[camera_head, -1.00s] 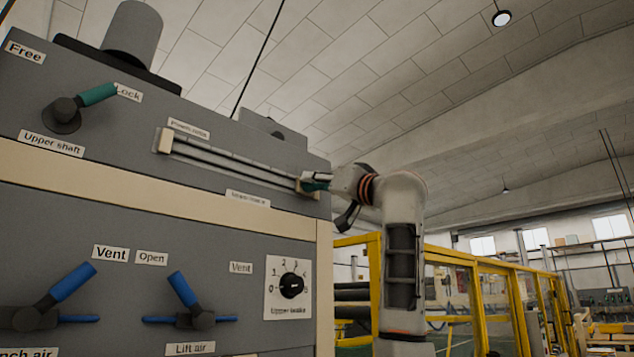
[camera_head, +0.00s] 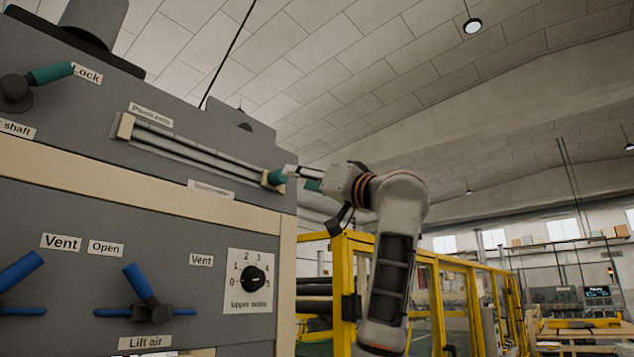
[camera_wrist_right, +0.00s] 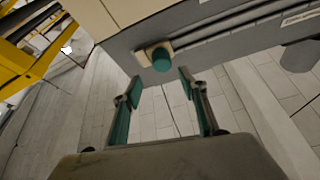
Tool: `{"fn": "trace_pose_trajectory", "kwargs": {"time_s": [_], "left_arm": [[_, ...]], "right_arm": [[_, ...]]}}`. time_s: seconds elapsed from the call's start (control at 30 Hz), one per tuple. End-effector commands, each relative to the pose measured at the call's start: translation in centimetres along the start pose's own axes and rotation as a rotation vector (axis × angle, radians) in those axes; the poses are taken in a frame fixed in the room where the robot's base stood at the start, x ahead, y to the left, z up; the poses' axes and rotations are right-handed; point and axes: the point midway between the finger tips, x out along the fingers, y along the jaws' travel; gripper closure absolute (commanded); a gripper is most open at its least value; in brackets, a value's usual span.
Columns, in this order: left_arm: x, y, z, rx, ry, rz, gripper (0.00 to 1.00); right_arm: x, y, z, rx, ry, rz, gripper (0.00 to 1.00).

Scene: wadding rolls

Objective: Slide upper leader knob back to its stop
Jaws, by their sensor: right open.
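The upper leader knob (camera_head: 278,177) is a short teal knob at the right end of the twin-rod rail (camera_head: 190,152) on the grey panel. In the right wrist view the round teal knob (camera_wrist_right: 161,60) projects from a tan block, just beyond the fingertips. My right gripper (camera_head: 308,178) is just right of the knob. In the wrist view its two teal-padded fingers (camera_wrist_right: 159,86) are spread apart with nothing between them, and a gap separates them from the knob. My left gripper is not in view.
A tan end block (camera_head: 124,126) closes the rail's left end. Below are a black dial (camera_head: 253,279) and blue-handled levers (camera_head: 145,290). A teal-handled lever (camera_head: 50,73) is at upper left. Yellow fencing (camera_head: 345,270) stands behind my right arm.

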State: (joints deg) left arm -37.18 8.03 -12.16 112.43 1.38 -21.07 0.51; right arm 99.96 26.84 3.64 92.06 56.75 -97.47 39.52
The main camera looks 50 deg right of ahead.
Motion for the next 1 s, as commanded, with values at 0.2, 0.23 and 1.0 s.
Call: {"fn": "trace_pose_trajectory", "kwargs": {"time_s": [0.2, 0.23, 1.0], "left_arm": [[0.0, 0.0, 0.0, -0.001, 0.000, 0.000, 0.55], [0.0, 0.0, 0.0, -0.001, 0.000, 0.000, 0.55], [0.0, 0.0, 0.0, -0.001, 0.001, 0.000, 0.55]], "right_arm": [[-3.5, 0.1, -0.1, -0.002, 0.002, 0.002, 0.57], [-3.9, 0.1, -0.1, -0.001, 0.002, 0.001, 0.57], [-4.9, 0.1, -0.1, 0.001, 0.001, 0.000, 0.57]]}}
